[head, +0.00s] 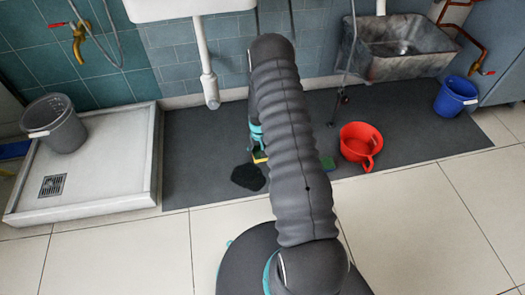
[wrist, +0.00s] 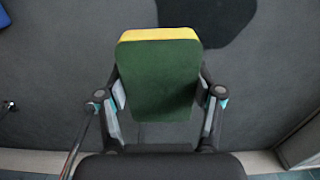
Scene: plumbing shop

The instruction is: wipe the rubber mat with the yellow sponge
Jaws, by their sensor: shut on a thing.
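The yellow sponge (wrist: 158,75) is between my gripper's fingers (wrist: 160,92). In the wrist view its dark green face is toward the camera and its yellow layer shows along the far edge. In the head view only a small yellow part of it (head: 259,157) shows beside my arm, with my gripper (head: 256,142) mostly hidden. The dark grey rubber mat (head: 205,140) lies along the wall below. A black patch (head: 248,177) is on the mat just beside the sponge; it also shows in the wrist view (wrist: 210,18). I cannot tell whether the sponge touches the mat.
A blue bucket (head: 455,96) is at the right. A white shower tray (head: 100,185) with a grey bucket (head: 54,124) borders the left. A metal sink (head: 400,48) overhangs behind.

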